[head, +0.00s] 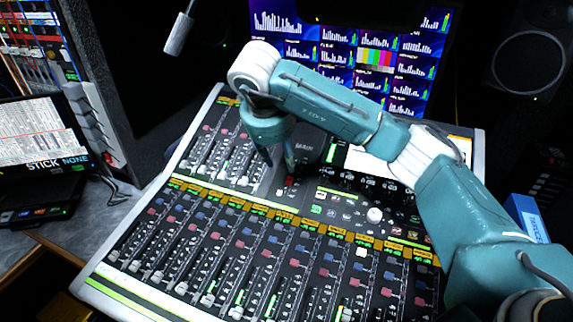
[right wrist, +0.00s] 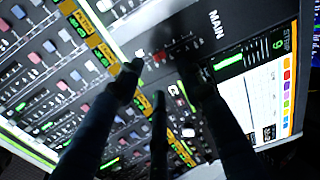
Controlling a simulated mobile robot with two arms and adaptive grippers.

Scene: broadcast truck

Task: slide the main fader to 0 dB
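The mixing console (head: 110,283) fills the lower middle of the head view. Its main fader has a red cap (head: 290,181), below the word MAIN. In the right wrist view the red cap (right wrist: 160,57) lies between my dark fingertips. My right gripper (head: 279,165) points down at the console just above and beside the cap. In the right wrist view its fingers (right wrist: 160,66) are spread, with a gap around the cap. I cannot tell whether a finger touches the cap. The scale marks by the fader are too small to read. My left gripper is not in view.
Rows of channel faders with red and blue buttons (head: 240,244) surround the main section. A console screen (head: 358,163) is behind my right arm. Monitors (head: 340,50) stand at the back. A microphone (head: 179,33) hangs at upper left. A laptop (head: 40,140) sits left.

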